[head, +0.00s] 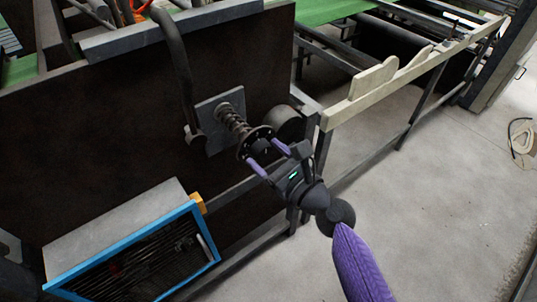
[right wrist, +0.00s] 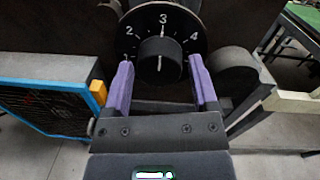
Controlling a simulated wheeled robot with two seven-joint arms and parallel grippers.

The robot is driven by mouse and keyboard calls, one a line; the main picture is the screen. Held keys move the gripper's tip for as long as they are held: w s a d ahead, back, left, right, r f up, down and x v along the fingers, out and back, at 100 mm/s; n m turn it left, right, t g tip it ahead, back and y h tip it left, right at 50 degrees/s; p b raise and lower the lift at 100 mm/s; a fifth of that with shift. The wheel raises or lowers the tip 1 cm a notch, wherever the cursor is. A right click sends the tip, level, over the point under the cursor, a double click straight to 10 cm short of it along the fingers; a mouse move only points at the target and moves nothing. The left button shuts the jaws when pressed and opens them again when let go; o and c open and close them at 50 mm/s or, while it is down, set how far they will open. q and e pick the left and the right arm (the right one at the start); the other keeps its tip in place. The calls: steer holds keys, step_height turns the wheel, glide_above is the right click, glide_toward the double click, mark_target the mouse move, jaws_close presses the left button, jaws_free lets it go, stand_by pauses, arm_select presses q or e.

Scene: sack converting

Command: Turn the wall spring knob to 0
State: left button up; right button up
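The wall spring knob is a black dial (right wrist: 185,28) with white numbers and a round black hub (right wrist: 160,62) at its centre. In the right wrist view 3 is at the top, 1 and 2 at left, 4 at right; no 0 shows. A pale line on the hub points up, roughly at 3. In the head view the dial (head: 246,141) sits at the end of a coil spring (head: 231,118). My right gripper (head: 264,155) is open, its purple fingers either side of the hub, with gaps; it also shows in the right wrist view (right wrist: 161,76). My left gripper is out of view.
The spring comes out of a grey plate (head: 207,119) on a dark panel (head: 90,130). A dark roller (head: 285,124) is close right of the dial. A blue-edged box (head: 130,222) stands below left. The floor at right is mostly clear.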

steer(key=c, duration=0.9)
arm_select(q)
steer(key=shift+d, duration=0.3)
